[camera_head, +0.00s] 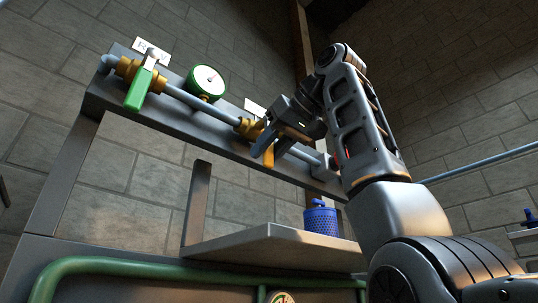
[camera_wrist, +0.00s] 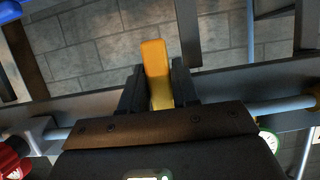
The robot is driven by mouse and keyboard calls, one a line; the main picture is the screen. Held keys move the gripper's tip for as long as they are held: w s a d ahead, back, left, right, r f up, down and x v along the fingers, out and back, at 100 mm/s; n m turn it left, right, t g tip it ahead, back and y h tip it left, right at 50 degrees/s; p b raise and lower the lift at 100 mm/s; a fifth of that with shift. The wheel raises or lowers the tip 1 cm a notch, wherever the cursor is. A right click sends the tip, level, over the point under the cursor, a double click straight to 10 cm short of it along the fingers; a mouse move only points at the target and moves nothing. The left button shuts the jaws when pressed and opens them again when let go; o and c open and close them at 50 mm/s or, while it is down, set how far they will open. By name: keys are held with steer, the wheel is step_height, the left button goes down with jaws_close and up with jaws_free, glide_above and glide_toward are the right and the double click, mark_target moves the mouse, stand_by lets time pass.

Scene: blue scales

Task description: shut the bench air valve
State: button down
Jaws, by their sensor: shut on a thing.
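A valve with a yellow lever (camera_head: 268,157) sits on the grey pipe along the wall panel in the head view. My gripper (camera_head: 270,148) is at this valve, its fingers on both sides of the lever. In the wrist view my gripper (camera_wrist: 159,92) is shut on the yellow lever (camera_wrist: 155,62), which sticks out past the fingertips, roughly across the pipe (camera_wrist: 280,106). The valve body is mostly hidden there. Another valve with a green lever (camera_head: 138,90) is at the left end of the pipe, its lever hanging down. The labels are too small to read surely.
A green-rimmed gauge (camera_head: 206,82) sits between the two valves. Below is a grey shelf (camera_head: 255,245) with a blue perforated canister (camera_head: 320,219). A green rail (camera_head: 150,266) runs in front. A red object (camera_wrist: 12,160) shows at the wrist view's lower left.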

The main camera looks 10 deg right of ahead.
steer(key=c, duration=0.9)
jaws_free()
steer(key=shift+s, duration=0.15)
steer(key=b+v, duration=0.2)
steer(key=v, duration=0.5)
steer(key=shift+s+d+r, duration=0.1)
steer(key=shift+s+d, duration=0.1)
